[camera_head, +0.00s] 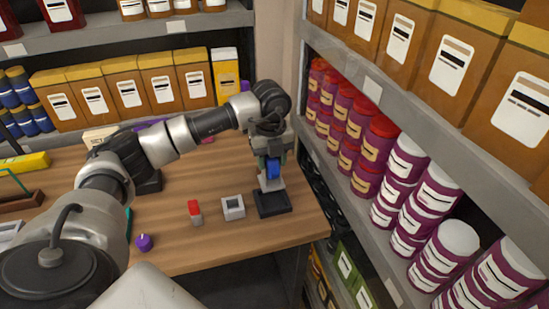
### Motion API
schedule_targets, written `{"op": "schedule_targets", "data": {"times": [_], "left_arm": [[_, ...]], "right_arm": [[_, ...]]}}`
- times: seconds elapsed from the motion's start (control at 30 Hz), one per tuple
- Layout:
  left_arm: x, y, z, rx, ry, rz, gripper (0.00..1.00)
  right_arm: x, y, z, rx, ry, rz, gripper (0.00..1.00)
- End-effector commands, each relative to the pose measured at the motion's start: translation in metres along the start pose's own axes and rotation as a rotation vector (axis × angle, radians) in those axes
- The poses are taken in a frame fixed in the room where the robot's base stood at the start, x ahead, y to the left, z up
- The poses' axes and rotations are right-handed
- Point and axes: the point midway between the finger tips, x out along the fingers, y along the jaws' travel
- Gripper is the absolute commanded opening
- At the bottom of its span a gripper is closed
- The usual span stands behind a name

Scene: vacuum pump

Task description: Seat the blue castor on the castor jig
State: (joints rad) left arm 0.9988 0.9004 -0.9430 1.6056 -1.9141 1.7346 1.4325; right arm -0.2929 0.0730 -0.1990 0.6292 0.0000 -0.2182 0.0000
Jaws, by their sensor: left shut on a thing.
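My left gripper (271,157) points down near the right end of the wooden table and is shut on the blue castor (273,170). The castor shows as a small blue piece below the fingers, with its upper part hidden by the gripper. Directly under it is the castor jig (274,206), a dark square base with a light grey upright part (271,184). The castor is at the top of that grey part; I cannot tell whether it is seated or only held against it. My right gripper is not in view.
A grey square block with a hollow (233,207), a red-and-white piece (195,212) and a purple piece (144,242) are on the table (205,246) left of the jig. Shelves with purple jars (405,170) stand close on the right. Boxes line the back shelf.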

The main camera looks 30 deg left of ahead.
Motion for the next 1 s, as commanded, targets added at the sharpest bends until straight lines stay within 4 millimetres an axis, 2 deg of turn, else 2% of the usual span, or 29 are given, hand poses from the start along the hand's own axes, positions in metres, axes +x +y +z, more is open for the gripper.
{"op": "schedule_targets", "data": {"times": [0.07, 0.17, 0.5, 1.0], "left_arm": [[0.008, -0.001, 0.0, 0.001, 0.0, -0.002, 0.04], [0.017, -0.001, 0.0, 0.001, 0.0, -0.002, 0.04], [0.045, -0.001, -0.001, 0.002, 0.0, -0.002, 0.04], [0.047, -0.001, -0.001, 0.002, 0.0, -0.003, 0.04]], "right_arm": [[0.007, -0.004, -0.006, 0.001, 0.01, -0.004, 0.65], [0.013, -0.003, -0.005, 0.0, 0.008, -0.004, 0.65], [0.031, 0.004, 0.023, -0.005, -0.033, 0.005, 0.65], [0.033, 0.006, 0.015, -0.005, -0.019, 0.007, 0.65]]}}
